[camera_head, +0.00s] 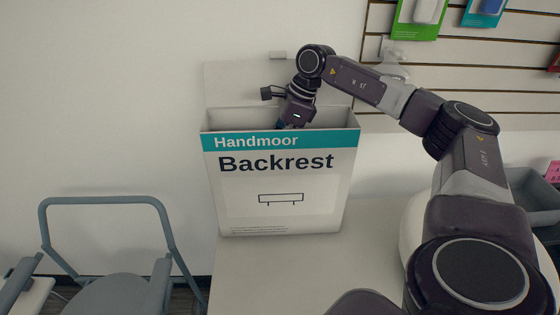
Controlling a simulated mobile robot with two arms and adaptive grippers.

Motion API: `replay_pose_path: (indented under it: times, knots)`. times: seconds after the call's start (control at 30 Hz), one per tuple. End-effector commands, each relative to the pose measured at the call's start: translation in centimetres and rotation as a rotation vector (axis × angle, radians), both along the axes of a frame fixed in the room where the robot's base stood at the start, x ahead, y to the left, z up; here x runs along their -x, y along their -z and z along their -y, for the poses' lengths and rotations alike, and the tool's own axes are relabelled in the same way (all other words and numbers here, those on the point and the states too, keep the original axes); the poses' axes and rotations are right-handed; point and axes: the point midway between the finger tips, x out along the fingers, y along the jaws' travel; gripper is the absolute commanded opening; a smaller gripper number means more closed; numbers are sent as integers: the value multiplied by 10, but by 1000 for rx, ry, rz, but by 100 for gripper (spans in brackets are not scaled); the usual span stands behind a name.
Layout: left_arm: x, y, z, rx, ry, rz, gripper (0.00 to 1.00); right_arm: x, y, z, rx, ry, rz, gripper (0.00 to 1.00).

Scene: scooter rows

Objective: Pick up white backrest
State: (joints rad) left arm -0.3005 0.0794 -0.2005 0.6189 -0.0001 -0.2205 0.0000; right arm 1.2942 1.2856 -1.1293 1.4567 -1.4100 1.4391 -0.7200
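A tall open-topped box (279,188) stands upright on a white counter. My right arm comes in from the right and bends down over the box. My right gripper (286,123) points down into the box opening, and its fingertips are hidden behind the front wall. Whether it is open or holds anything cannot be seen. No white backrest can be made out; the box's inside is mostly hidden. My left gripper is not in view.
The white counter (262,275) is bare in front of the box. A blue-grey chair-like frame (108,203) stands at the left. A slatted wall panel (480,50) with hanging packages, including a green one (420,17), is at upper right. A grey bin (533,194) is at the right edge.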

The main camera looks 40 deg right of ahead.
Motion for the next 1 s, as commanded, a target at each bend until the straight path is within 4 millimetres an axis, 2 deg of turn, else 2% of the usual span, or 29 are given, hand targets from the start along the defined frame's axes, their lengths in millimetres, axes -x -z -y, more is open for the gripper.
replay_pose_path:
  times: [0.03,0.4,1.0]
  knots:
    - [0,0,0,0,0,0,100,0,0,0,0,0,0,39]
    - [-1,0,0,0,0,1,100,0,0,0,0,0,0,0]
    - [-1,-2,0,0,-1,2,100,-1,-6,0,-2,1,4,0]
